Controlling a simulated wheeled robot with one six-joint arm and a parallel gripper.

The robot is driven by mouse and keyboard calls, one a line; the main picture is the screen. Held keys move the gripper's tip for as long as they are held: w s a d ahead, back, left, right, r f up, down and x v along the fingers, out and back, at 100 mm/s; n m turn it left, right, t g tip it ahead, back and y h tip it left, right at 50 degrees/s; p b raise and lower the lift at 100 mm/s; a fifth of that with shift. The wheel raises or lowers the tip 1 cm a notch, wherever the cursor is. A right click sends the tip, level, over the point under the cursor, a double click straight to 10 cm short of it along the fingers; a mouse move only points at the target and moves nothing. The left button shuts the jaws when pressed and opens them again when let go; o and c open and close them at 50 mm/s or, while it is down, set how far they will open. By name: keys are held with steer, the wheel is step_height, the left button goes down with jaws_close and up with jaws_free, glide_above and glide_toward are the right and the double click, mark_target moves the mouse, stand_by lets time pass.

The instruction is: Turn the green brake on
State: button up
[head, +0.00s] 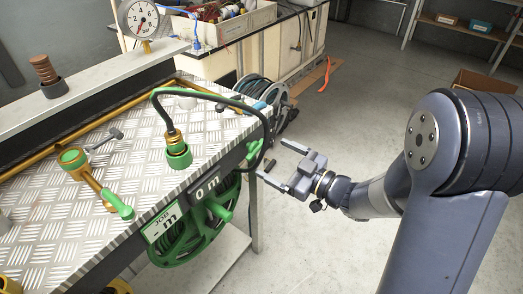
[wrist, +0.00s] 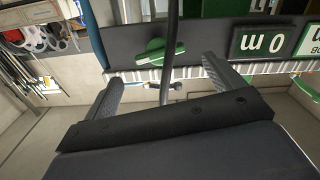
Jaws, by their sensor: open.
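The green brake (wrist: 158,52) is a small green knob with a bar-like handle on the dark front panel of the bench. In the wrist view its handle lies nearly level, slightly tilted. It also shows in the head view (head: 253,149), small and partly behind the black hose. My gripper (head: 280,164) is open and empty, in front of the panel and facing it. In the wrist view the brake appears ahead of the gap between my fingers (wrist: 163,78), apart from them. The black hose (wrist: 172,28) crosses in front of the brake's right part there.
The "0 m" counter (head: 208,189) sits beside the brake, above the green hose reel (head: 190,232). The black hose (head: 225,101) loops over the bench edge near my gripper. A green-and-brass nozzle (head: 95,183) lies on the bench top (head: 50,215). The floor at right is clear.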

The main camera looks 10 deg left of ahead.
mark_target(258, 150)
steer(key=shift+x, duration=2.7)
steer(key=shift+c, duration=0.3)
